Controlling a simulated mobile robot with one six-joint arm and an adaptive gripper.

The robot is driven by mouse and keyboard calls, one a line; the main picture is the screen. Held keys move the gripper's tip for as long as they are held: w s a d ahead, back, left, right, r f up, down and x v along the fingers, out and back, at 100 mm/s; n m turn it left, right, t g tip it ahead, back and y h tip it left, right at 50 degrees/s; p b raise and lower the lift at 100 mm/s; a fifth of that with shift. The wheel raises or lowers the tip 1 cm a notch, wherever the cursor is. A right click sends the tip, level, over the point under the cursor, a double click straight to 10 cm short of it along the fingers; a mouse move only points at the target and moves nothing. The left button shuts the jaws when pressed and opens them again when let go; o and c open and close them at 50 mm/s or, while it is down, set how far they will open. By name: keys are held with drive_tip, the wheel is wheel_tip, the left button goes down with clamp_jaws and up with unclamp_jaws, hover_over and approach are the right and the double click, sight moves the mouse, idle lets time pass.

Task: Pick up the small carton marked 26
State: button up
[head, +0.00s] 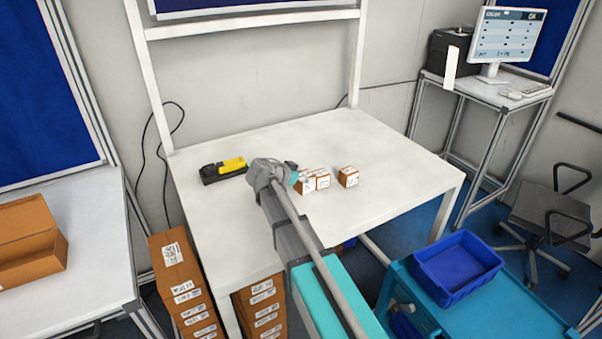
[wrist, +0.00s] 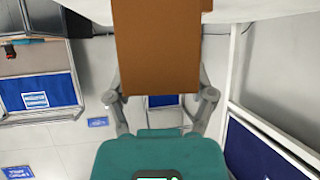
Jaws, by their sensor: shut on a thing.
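Small brown-and-white cartons stand close together on the white table in the head view: a left one (head: 304,186), a middle one (head: 322,179) and a right one (head: 348,177) set slightly apart. My gripper (head: 294,179) is at the left carton and partly hidden by my arm. In the wrist view my gripper (wrist: 162,92) is shut on a plain brown carton (wrist: 157,45), with a finger along each side. The held carton seems to be the left one. I cannot read the number on any carton, nor tell whether the held one is clear of the table.
A black and yellow scanner device (head: 224,169) lies on the white table (head: 400,150) left of my arm. The table's right side is clear. A blue bin (head: 457,268) is at lower right. A monitor (head: 508,35) stands on a side desk. Brown boxes (head: 180,285) are stacked at lower left.

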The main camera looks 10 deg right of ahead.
drive_tip(key=s+r+p, duration=0.5)
drive_tip(key=s+r, duration=0.1)
drive_tip(key=s, duration=0.4)
drive_tip(key=shift+s+d, duration=0.25)
drive_tip(key=shift+s, duration=0.05)
